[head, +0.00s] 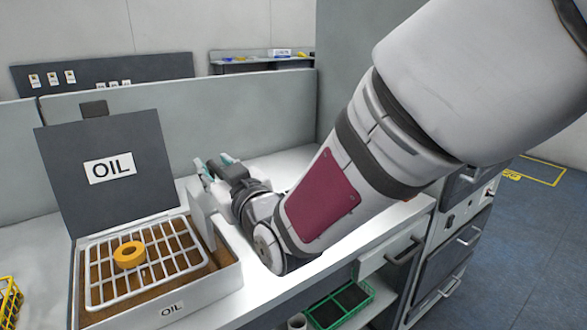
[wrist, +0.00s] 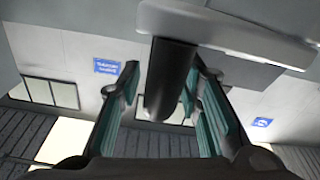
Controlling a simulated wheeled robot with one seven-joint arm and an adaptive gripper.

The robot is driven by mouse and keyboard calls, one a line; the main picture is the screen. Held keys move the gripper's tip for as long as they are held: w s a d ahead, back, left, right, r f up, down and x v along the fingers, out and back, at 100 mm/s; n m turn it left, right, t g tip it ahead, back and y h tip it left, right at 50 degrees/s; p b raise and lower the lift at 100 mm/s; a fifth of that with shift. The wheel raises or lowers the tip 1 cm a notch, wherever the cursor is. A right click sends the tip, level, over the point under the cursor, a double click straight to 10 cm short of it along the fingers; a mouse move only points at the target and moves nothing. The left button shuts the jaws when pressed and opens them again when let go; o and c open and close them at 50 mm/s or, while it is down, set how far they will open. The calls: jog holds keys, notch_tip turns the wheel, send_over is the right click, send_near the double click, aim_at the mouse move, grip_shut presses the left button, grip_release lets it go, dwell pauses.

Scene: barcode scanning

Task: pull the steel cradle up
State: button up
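The steel cradle (head: 160,262) is a pale wire grid inside the open white box marked OIL (head: 205,300). An orange-yellow ring (head: 130,255) lies on the grid. My gripper (head: 208,165) is beyond the box's back right corner, beside a pale upright bracket (head: 203,208). In the wrist view my gripper (wrist: 160,115) has its teal-padded fingers apart. A dark rounded grip (wrist: 172,80) hangs from a pale bar (wrist: 230,30) and shows between the fingers. I cannot tell whether either pad touches it. In the head view the grip is not clearly seen.
The box's dark lid (head: 108,165) stands open behind it. A grey partition (head: 200,130) runs along the back of the white bench (head: 290,180). A yellow basket (head: 10,300) is at the left edge; a green crate (head: 340,303) sits below the bench front.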

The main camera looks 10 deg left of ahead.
jog(key=shift+d+f, duration=0.2)
jog(key=v, duration=0.7)
jog(key=shift+s+d, duration=0.1)
